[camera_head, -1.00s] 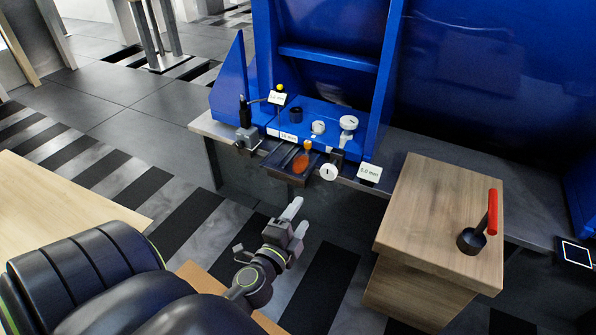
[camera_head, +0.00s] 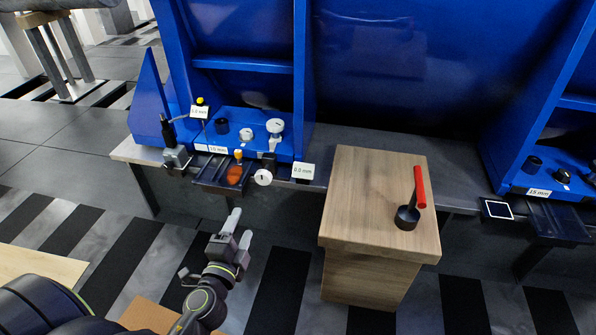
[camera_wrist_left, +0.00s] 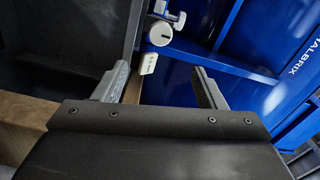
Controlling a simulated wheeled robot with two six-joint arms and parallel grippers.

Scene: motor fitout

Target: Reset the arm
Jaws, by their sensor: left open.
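My left gripper (camera_head: 238,232) is in the lower middle of the head view, in front of the blue workstation and above the striped floor. It is open and empty. In the left wrist view its two fingers (camera_wrist_left: 163,85) stand apart with nothing between them. My right gripper is not in either view.
A wooden block (camera_head: 345,200) stands right of my left gripper, with a dark cup-shaped tool with a red handle (camera_head: 420,188) on top. The blue workstation (camera_head: 258,118) carries gauges, a dark tray (camera_head: 212,172) and a "0.0 mm" label (camera_head: 303,171). A second station (camera_head: 545,180) is at right.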

